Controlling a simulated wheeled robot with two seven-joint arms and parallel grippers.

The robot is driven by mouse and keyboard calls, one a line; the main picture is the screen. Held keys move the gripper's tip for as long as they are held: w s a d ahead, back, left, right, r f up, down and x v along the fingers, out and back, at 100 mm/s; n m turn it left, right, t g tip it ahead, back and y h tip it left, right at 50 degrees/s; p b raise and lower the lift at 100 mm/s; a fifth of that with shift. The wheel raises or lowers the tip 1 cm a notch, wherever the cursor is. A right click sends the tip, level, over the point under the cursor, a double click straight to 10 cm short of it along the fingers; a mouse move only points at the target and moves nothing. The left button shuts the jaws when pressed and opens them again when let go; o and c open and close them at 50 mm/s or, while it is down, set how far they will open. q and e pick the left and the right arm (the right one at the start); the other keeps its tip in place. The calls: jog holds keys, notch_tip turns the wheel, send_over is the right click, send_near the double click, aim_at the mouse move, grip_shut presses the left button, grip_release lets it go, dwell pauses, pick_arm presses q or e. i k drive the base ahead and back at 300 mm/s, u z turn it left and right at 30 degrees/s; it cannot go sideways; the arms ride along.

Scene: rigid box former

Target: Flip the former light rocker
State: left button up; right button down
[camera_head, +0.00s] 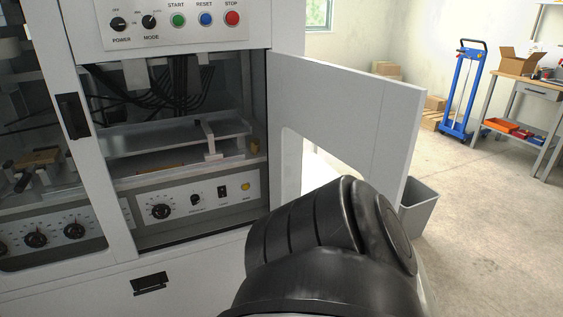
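The box former (200,262) stands on the left with an inner control panel (178,189) low in its open bay. On that panel a small black rocker switch (222,191) sits between a small black knob (196,200) and a yellow button (246,187). A larger black dial (161,211) is at the panel's left. The labels are too small to read, and which way the rocker is set cannot be told. A thick black link of my arm fills the lower middle, to the right of the panel. Neither gripper is in view.
The white door (345,108) stands open to the right of the bay. An upper panel (170,22) has START, RESET and STOP buttons. A grey bin (419,212) is behind the door. A blue hand truck (463,92) and workbench (535,88) stand farther off. The right floor is clear.

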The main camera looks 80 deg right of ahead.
aim_at(222, 190)
jog(key=z, duration=1.4)
jog(key=i, duration=1)
